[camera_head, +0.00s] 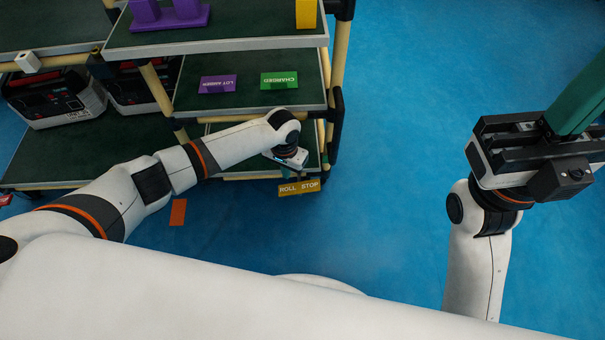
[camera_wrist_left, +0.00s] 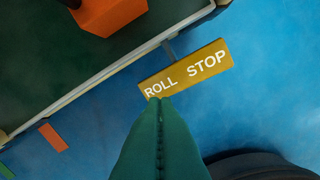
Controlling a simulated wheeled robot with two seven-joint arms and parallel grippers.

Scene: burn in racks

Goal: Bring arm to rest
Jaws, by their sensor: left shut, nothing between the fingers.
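My left arm reaches in from the left, and its gripper (camera_head: 287,158) hangs low beside the lower shelf edge, just above a yellow ROLL STOP plate (camera_head: 299,187). In the left wrist view the green fingers (camera_wrist_left: 162,103) are closed together and empty, with their tips overlapping the lower edge of the ROLL STOP plate (camera_wrist_left: 187,73); I cannot tell whether they touch it. My right gripper (camera_head: 576,95) is raised at the right over open floor. Its teal fingers run out of the picture, so their opening is hidden.
A rack (camera_head: 240,43) with dark green shelves stands at the back left, holding purple and green labels. Black-and-white devices (camera_head: 56,97) sit on the left shelf. An orange block (camera_wrist_left: 108,14) is on the shelf near the left gripper. Blue floor (camera_head: 410,110) is clear between the arms.

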